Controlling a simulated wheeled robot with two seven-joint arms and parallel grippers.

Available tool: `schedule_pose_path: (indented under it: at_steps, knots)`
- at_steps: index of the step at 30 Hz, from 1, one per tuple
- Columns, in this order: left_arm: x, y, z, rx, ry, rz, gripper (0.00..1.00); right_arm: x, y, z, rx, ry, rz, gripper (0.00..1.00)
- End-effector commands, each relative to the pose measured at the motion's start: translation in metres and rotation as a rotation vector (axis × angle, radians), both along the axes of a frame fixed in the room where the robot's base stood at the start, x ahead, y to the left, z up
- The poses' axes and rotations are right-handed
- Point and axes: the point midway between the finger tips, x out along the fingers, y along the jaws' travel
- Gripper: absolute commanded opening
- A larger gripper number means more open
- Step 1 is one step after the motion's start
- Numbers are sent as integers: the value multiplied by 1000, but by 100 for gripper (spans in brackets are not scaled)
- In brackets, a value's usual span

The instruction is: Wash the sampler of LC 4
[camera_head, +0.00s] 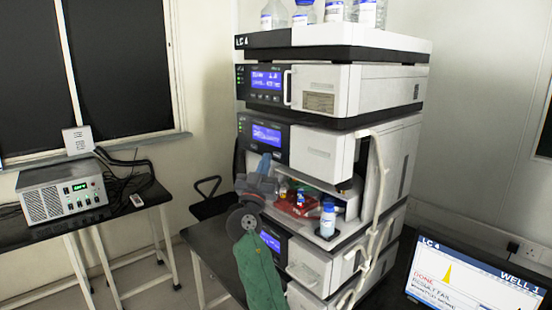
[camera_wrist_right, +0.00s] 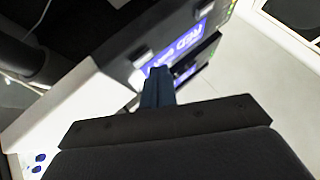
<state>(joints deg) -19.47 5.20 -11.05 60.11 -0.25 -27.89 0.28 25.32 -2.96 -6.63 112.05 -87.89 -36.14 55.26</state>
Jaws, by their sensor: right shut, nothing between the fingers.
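The stack labelled LC 4 (camera_head: 241,42) stands in the middle of the head view. Its sampler (camera_head: 315,153) has a lit blue display (camera_head: 267,136) at the left and a white panel at the right; the display text is too small to read. Below it, an open compartment shows a red tray (camera_head: 298,208) with small vials and a blue-capped bottle (camera_head: 328,221). My right gripper (camera_head: 264,162) is shut and empty, its blue fingertips just below the display. In the wrist view the shut fingers (camera_wrist_right: 158,88) point towards a lit display (camera_wrist_right: 180,55); contact cannot be told. My left gripper is out of view.
Bottles (camera_head: 334,11) stand on top of the stack. A monitor (camera_head: 475,275) at lower right reads LC 4, WELL 1, DONE and RESULT FAIL. A pale tube (camera_head: 376,200) runs down the stack's right side. A grey instrument box (camera_head: 62,192) sits on the left table.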

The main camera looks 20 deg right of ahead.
Motion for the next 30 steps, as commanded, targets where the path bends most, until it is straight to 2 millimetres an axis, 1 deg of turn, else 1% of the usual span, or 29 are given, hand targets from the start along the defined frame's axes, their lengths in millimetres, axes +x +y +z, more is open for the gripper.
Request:
schedule_pose_path:
  at_steps: [4, 12, 15, 20, 30]
  knots:
    - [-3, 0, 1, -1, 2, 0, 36, 1, -2, 0, 1, -1, 1, 0]
    - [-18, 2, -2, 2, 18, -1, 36, 1, -2, 0, 0, 0, 0, 0]
    - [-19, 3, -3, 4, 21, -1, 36, 1, -2, 0, 0, 0, 0, 0]
    - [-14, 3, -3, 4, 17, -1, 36, 1, -2, 0, 0, 0, 0, 0]
    - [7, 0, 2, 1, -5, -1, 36, 1, -2, 0, 0, 0, 0, 0]
